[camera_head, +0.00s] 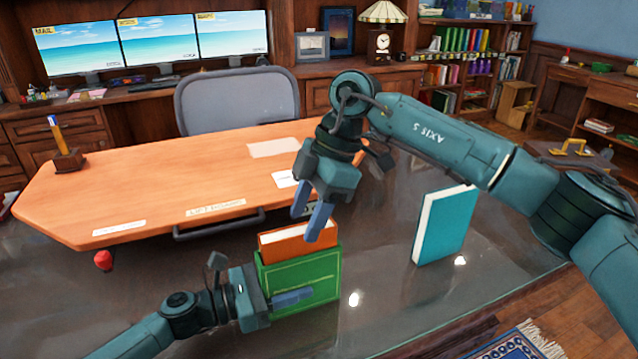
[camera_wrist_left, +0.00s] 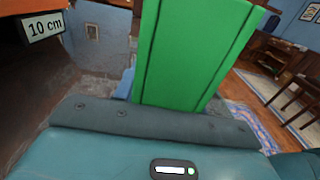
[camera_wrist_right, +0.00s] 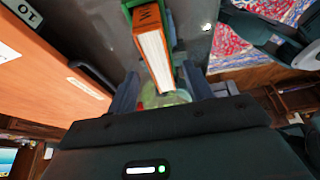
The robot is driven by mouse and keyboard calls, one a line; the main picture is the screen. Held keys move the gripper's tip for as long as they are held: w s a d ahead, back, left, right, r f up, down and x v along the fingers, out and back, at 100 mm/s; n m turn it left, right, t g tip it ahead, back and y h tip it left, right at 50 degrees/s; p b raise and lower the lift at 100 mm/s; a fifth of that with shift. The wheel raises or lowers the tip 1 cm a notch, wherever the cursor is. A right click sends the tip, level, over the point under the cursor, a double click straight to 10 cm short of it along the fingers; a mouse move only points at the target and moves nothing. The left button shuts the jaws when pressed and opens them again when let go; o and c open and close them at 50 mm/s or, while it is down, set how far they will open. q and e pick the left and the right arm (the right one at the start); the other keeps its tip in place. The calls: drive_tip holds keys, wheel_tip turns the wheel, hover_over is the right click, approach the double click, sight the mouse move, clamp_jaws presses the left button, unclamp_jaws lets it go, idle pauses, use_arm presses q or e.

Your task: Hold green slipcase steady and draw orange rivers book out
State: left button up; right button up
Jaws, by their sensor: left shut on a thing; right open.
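The green slipcase (camera_head: 305,275) stands upright on the dark glossy tabletop in the head view, with the orange rivers book (camera_head: 298,241) inside it and its top part sticking out. My left gripper (camera_head: 292,298) is shut on the slipcase at its lower part; the green case fills the middle of the left wrist view (camera_wrist_left: 188,50). My right gripper (camera_head: 315,218) is open just above the book, pointing down. In the right wrist view its fingers (camera_wrist_right: 165,95) are on either side of the orange book (camera_wrist_right: 150,48), apart from it as far as I can tell.
A teal book (camera_head: 446,225) stands upright to the right on the dark tabletop (camera_head: 390,300). A raised orange wooden board (camera_head: 160,200) with labels and a dark handle lies behind the slipcase. A red knob (camera_head: 103,260) hangs at its front edge. A chair (camera_head: 238,100) stands behind.

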sight(301, 229)
drive_tip(key=shift+x, duration=2.15)
clamp_jaws()
drive_tip(key=shift+r, duration=0.1)
